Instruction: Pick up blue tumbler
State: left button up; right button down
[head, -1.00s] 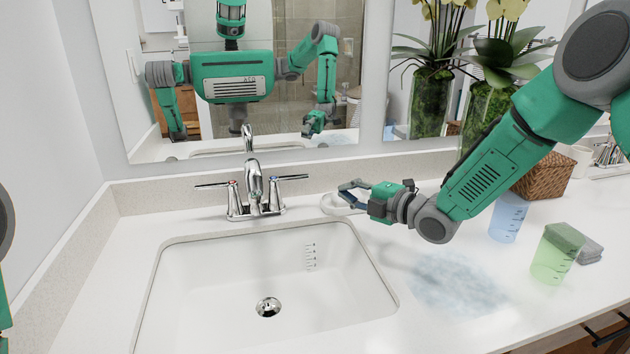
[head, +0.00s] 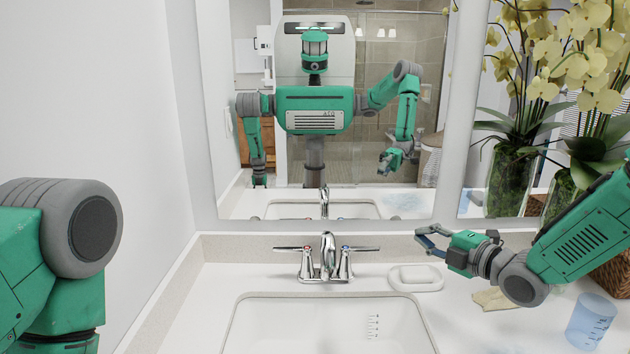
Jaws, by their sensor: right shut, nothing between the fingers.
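My right gripper (head: 424,238) is shut and empty, held up behind the soap dish in the picture, pointing left. It is well to the left of the tumbler, with my right forearm passing above and behind the tumbler. My left arm shows at the left edge, but its gripper is out of view.
A white sink (head: 325,325) with a chrome faucet (head: 328,259) is in the middle. A white soap dish (head: 416,278) and a beige cloth (head: 493,299) lie to its right. A wicker basket (head: 612,276) and potted orchids (head: 590,80) stand at the right. A mirror (head: 335,110) covers the wall.

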aim_at(592, 316)
jog(key=k, duration=1)
